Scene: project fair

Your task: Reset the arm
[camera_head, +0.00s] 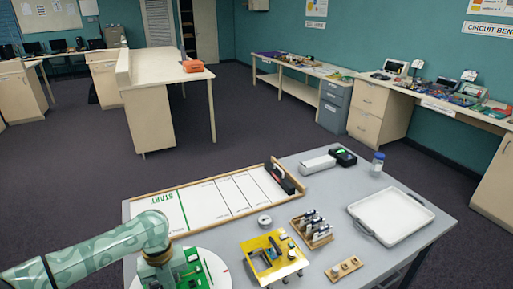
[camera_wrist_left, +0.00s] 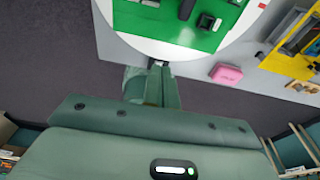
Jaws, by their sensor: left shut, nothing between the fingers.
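My left arm comes in from the left in the head view and bends down over the front left of the grey table (camera_head: 330,215). My left gripper (camera_wrist_left: 158,64) shows in the left wrist view, with its fingers together and nothing between them. Its tips appear near the edge of a white round plate (camera_wrist_left: 245,22) that bears a green board (camera_wrist_left: 205,35). The plate (camera_head: 218,268) also shows in the head view, partly hidden by my arm. My right gripper is in neither view.
A yellow board (camera_head: 286,268), a wooden rack (camera_head: 318,239) and a white tray (camera_head: 391,218) stand to the right. A white track marked START (camera_head: 205,203) lies behind. A pink block (camera_wrist_left: 226,73) is near the gripper in the wrist view. Dark floor surrounds the table.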

